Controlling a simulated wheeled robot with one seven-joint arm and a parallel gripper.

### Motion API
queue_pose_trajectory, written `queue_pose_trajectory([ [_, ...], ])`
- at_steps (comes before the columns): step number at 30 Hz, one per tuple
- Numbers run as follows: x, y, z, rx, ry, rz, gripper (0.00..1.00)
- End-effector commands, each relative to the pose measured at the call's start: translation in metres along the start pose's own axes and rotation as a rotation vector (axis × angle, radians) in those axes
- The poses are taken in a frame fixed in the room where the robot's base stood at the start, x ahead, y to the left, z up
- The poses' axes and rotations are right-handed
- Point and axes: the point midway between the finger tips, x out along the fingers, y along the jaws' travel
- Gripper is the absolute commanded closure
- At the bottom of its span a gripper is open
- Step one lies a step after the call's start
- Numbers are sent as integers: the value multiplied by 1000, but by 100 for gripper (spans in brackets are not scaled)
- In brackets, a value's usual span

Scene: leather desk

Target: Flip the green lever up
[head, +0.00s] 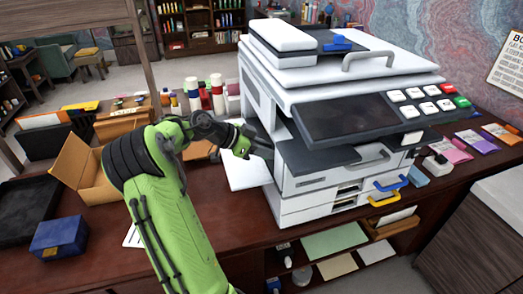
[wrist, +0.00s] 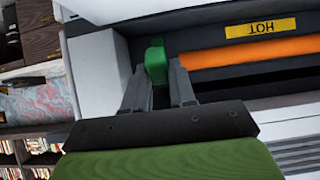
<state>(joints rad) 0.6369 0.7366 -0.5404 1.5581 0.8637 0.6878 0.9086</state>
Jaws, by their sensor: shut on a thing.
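The green lever (wrist: 156,62) shows in the wrist view, in a dark recess at the left end of an orange roller. My gripper (wrist: 161,72) has its two grey fingers around the lever, shut on it. In the head view my gripper (head: 262,146) reaches into the left side of the white copier (head: 308,184). The lever is hidden there behind my gripper and the copier's side.
The orange roller (wrist: 245,52) lies just right of the fingers, under a yellow "HOT" label (wrist: 261,27). An open cardboard box (head: 84,163), a blue box (head: 58,238) and several bottles (head: 205,95) stand left of the copier. A white side tray (head: 246,172) sits below my gripper.

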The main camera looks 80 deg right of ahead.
Motion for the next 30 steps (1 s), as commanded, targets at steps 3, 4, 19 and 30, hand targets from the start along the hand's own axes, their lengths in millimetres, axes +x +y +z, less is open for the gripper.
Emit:
queue_pose_trajectory([
  [3,1,0,-8,3,-74,-1,100],
  [4,1,0,-8,3,-90,0,100],
  [19,5,0,-14,0,-206,1,100],
  [30,5,0,-14,0,-206,1,64],
])
